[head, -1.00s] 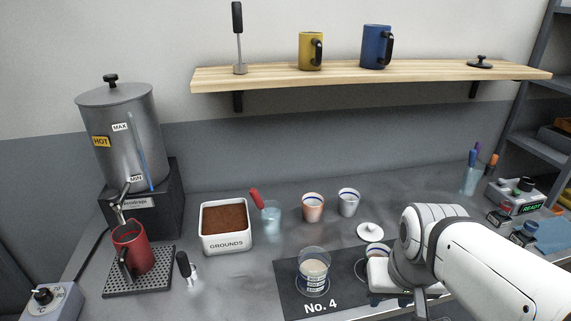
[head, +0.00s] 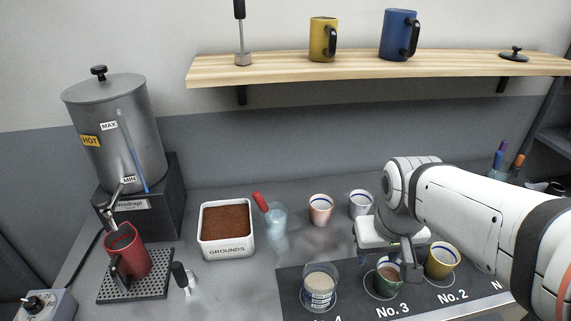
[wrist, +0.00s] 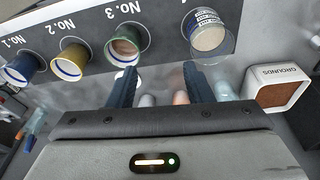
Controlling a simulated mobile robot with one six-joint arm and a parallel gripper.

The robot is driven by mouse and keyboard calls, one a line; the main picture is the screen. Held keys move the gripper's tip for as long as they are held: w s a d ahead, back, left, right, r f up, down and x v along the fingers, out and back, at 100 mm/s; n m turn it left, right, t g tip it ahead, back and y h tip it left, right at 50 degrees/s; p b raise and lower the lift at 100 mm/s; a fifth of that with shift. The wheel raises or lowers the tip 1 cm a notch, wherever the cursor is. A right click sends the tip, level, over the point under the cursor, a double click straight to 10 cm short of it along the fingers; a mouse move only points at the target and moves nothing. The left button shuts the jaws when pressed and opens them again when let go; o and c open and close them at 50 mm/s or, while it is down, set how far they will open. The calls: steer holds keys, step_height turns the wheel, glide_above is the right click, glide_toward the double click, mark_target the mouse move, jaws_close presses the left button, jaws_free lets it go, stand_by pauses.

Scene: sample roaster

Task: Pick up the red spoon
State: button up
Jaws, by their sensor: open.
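The red spoon (head: 260,201) shows its red handle sticking up, tilted, out of a clear glass (head: 276,217) to the right of the grounds bin. The lower part of the spoon is hard to make out in the glass. My gripper (head: 407,262) is over the front right of the counter by the No. 3 cup, well to the right of the spoon. In the wrist view my gripper (wrist: 161,84) has its two dark fingers apart with nothing held between them. I cannot make out the spoon in the wrist view.
A white grounds bin (head: 227,246) stands left of the glass. An orange-white cup (head: 320,210) and a grey cup (head: 360,204) stand to its right. A glass jar (head: 319,290), green cup (head: 385,284) and yellow cup (head: 441,263) stand on the dark mat (head: 352,301).

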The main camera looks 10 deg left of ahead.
steer(key=w+a+r+n+p, duration=0.35)
steer(key=w+a, duration=0.25)
steer(key=w, duration=0.3)
steer(key=n+p, duration=0.6)
steer(key=n, duration=0.3)
glide_above(258, 193)
steer(key=s, duration=0.1)
steer(key=shift+m+h, duration=0.25)
steer(key=shift+h, duration=0.15)
steer(key=f, duration=0.5)
steer(key=shift+s+a+f, duration=0.15)
steer(key=shift+s, duration=0.05)
steer(key=shift+a+f, duration=0.25)
steer(key=shift+w+a+f, duration=0.1)
steer(key=shift+f, duration=0.25)
steer(key=x, duration=0.2)
steer(key=p+x, duration=0.1)
steer(key=x, duration=0.1)
steer(key=p+x, duration=0.1)
steer(key=x, duration=0.2)
steer(key=shift+d, duration=0.25)
jaws_close()
